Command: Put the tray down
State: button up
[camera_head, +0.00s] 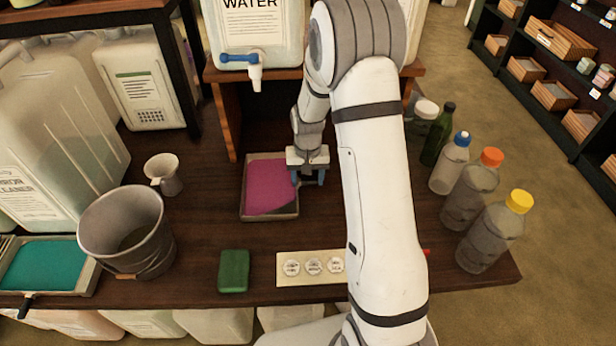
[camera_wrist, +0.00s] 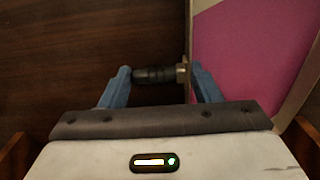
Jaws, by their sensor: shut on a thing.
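A shallow square tray (camera_head: 268,216) with bright pink content shows near the middle of the dark table, below the wooden stand. Its wall and pink inside also show at the right of the wrist view (camera_wrist: 301,85). My gripper (camera_head: 308,178) is at the tray's right side, its blue fingers pointing down. In the wrist view my gripper (camera_wrist: 160,82) is shut on the tray, with the short dark handle (camera_wrist: 154,75) between the fingers. I cannot tell whether the tray's underside touches the table.
A teal tray (camera_head: 88,280), a grey bucket (camera_head: 125,235) and a small cup (camera_head: 163,175) stand left. A green sponge (camera_head: 234,271) and a label board (camera_head: 290,281) lie in front. Bottles (camera_head: 470,195) line the right. A water tank (camera_head: 255,45) tops the stand.

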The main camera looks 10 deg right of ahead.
jog(key=o, duration=1.1)
jog(key=shift+f, duration=0.1)
notch_tip(320, 180, up, 11)
jog(key=s+r, duration=0.4)
jog(key=s, duration=0.4)
jog(key=s+r+n+t, duration=0.1)
jog(key=s+r, duration=0.2)
jog(key=s, duration=0.5)
jog(key=s+a+r+n+t, duration=0.1)
jog(key=s+r, duration=0.3)
jog(key=s, duration=0.4)
jog(key=shift+s+r, duration=0.3)
